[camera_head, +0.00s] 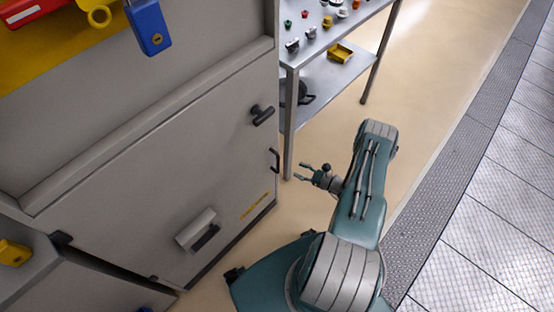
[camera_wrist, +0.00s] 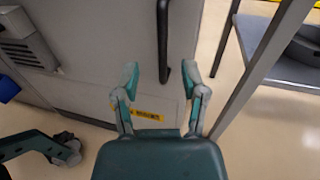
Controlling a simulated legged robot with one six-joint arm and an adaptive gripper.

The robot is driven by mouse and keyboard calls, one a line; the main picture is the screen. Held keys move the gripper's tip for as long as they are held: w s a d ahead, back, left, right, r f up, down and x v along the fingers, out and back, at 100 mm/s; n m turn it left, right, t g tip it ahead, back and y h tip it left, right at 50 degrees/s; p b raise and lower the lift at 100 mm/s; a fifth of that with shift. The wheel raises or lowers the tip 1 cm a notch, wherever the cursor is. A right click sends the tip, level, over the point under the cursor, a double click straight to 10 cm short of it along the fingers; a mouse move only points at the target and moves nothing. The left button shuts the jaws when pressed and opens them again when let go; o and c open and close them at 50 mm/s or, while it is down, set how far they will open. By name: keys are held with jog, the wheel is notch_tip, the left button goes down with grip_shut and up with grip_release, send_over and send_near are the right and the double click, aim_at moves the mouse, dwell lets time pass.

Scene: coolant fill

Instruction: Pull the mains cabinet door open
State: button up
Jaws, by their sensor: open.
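The mains cabinet door (camera_head: 150,160) is a large grey panel at the left of the head view, and it looks shut. A black bar handle (camera_head: 274,160) stands upright near its right edge. A dark T-shaped latch (camera_head: 262,114) sits above the handle. My gripper (camera_head: 304,172) is to the right of the handle, with a small gap between them. In the wrist view my gripper (camera_wrist: 161,76) is open and empty. The handle (camera_wrist: 163,42) appears there between the two fingers and beyond their tips, with its lower end near their level.
A metal shelf table (camera_head: 330,75) with small parts and a yellow bin (camera_head: 340,53) stands right of the cabinet; its leg is close to my gripper. A grey vent (camera_head: 196,230) sits low on the door. Beige floor (camera_head: 440,70) is clear to the right.

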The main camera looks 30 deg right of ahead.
aim_at(278, 162)
jog(key=shift+m+t+h, duration=0.4)
jog(key=shift+m+h, duration=0.1)
jog(key=x, duration=0.3)
jog(key=f+x, duration=0.1)
jog(key=x, duration=0.6)
jog(key=shift+a+f, duration=0.15)
jog(key=shift+f, duration=0.25)
jog(key=shift+s, duration=0.1)
grip_shut()
